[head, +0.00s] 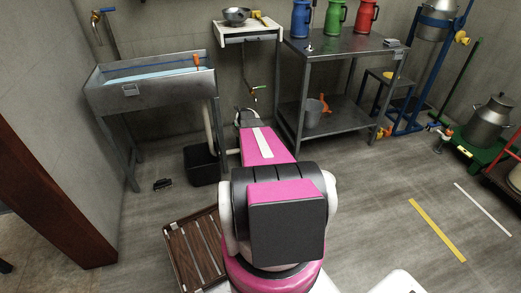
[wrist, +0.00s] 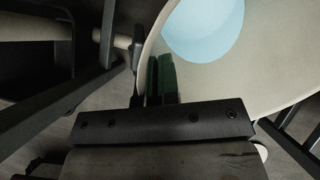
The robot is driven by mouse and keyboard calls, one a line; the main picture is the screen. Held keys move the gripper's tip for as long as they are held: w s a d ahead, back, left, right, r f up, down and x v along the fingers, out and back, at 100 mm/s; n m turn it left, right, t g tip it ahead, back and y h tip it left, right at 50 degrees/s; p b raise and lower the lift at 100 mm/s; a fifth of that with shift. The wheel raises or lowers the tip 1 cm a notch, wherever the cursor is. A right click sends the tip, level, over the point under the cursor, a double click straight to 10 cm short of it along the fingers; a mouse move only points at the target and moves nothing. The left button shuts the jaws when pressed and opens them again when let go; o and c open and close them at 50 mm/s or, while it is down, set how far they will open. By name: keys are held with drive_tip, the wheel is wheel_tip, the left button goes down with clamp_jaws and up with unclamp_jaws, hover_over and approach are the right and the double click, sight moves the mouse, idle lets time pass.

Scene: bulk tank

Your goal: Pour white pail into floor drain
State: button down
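In the wrist view a wide, pale pail (wrist: 255,75), the white pail, fills the upper right, with a light blue patch inside it. My gripper (wrist: 160,80) is at its left edge. Its two fingers are close together and look shut on the rim. In the head view my pink arm reaches forward toward the back wall, and my gripper (head: 246,116) is small and mostly hidden at its far end. The pail is not clear there, likely behind my arm. I cannot make out the floor drain in either view.
A steel sink (head: 150,88) stands left, with a black bin (head: 201,165) below. A steel table (head: 345,42) with coloured jugs stands right; its lower shelf holds a grey bucket (head: 313,112). A slatted wooden rack (head: 193,255) lies near my base.

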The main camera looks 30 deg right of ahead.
drive_tip(key=shift+s+d+t, duration=0.1)
drive_tip(key=shift+s+t, duration=0.4)
drive_tip(key=shift+s, duration=0.1)
drive_tip(key=shift+s+d+f+t+y, duration=0.15)
drive_tip(key=shift+s+t+y, duration=0.2)
drive_tip(key=shift+t, duration=0.45)
drive_tip(key=shift+s+d+f+t+y, duration=0.1)
drive_tip(key=shift+s+f+t+y, duration=0.1)
drive_tip(key=shift+f+t, duration=0.2)
drive_tip(key=shift+s+d+f+t+y, duration=0.1)
drive_tip(key=shift+s+f+t, duration=0.15)
drive_tip(key=shift+f, duration=0.25)
drive_tip(key=shift+s+f+t+p, duration=0.3)
drive_tip(key=shift+s+t+p, duration=0.1)
drive_tip(key=shift+t, duration=0.55)
drive_tip(key=shift+s+d+f+m+t+y, duration=0.15)
drive_tip(key=shift+s+f+t, duration=0.1)
drive_tip(key=shift+f+t, duration=0.25)
drive_tip(key=shift+s+d+f+m+t+y, duration=0.15)
drive_tip(key=shift+s+f+t, duration=0.15)
drive_tip(key=shift+f, duration=0.25)
